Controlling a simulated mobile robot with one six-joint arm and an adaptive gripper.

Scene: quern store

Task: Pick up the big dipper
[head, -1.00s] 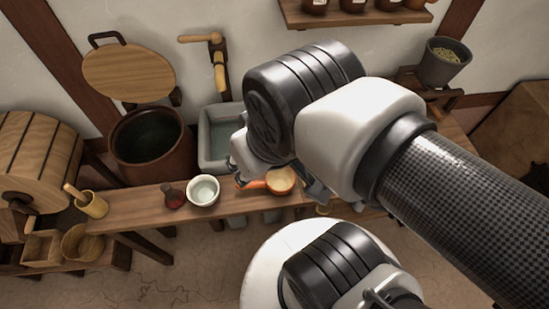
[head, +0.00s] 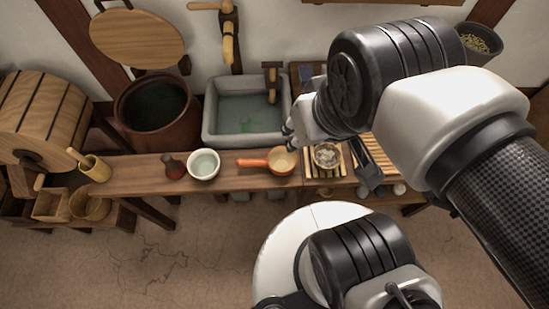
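An orange pan-like dipper (head: 281,161) with a pale inside lies on the wooden bench, its handle pointing left. It is the only dipper-shaped thing I can make out clearly. My gripper (head: 370,178) shows only partly, as dark grey parts below my wrist, to the right of the dipper and apart from it in the picture. The wrist hides most of the gripper. I cannot see both fingers or the space between them.
A white bowl (head: 203,164) and a dark red flask (head: 174,168) stand left of the dipper. A glass bowl (head: 327,156) sits on a slatted rack to its right. Behind are a stone basin (head: 214,129) and a wooden tub (head: 126,123). Bare bench lies between white bowl and flask's left.

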